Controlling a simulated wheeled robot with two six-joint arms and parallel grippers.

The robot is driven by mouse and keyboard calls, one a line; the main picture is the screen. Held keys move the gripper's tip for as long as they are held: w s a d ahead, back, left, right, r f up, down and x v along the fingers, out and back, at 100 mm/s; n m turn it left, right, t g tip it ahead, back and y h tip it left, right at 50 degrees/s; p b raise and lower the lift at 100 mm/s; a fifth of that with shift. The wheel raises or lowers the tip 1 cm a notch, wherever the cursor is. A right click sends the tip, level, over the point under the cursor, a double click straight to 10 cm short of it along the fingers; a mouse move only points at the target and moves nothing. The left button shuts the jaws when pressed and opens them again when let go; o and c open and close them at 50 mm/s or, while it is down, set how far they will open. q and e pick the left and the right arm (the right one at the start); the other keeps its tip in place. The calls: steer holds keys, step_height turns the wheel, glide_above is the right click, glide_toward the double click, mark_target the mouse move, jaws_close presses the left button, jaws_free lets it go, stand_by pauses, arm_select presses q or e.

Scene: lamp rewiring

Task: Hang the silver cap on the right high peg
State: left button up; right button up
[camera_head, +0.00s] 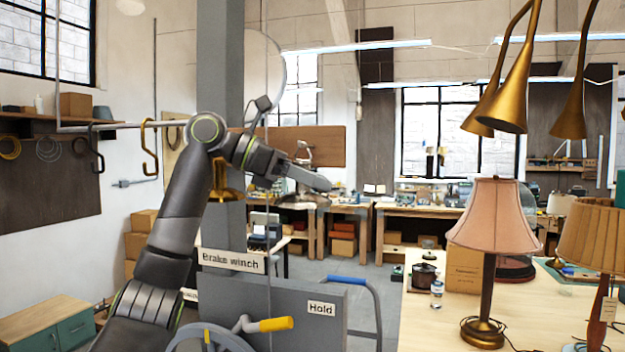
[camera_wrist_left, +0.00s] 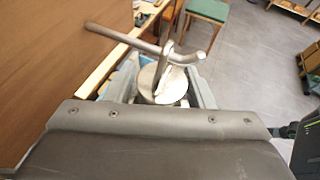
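My left gripper (camera_head: 318,181) is raised in the middle of the head view, its fingers pointing right. In the left wrist view a round silver piece, seemingly the silver cap (camera_wrist_left: 153,84), sits between the two fingers, which appear to close on it from both sides. A silver rod with a curved hook end (camera_wrist_left: 200,54) shows just beyond it and reaches left toward a brown board. I cannot tell whether this is a peg or part of the held piece. In the head view small silver parts (camera_head: 304,152) show above the fingers. My right gripper is not in view.
The brown board (camera_head: 328,144) is behind the left gripper. A grey column (camera_head: 220,60) stands by the arm. A grey panel labelled Hold (camera_head: 320,309) and a yellow-handled crank (camera_head: 275,324) are below. Lamps, including a pink-shaded one (camera_head: 493,215), stand on the right table.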

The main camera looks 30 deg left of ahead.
arm_select(q)
steer(key=shift+s+a+r, duration=0.1)
steer(key=shift+s+a, duration=0.05)
steer(key=shift+a, duration=0.1)
steer(key=b+v, duration=0.2)
steer(key=v, duration=0.5)
stand_by(1.6)
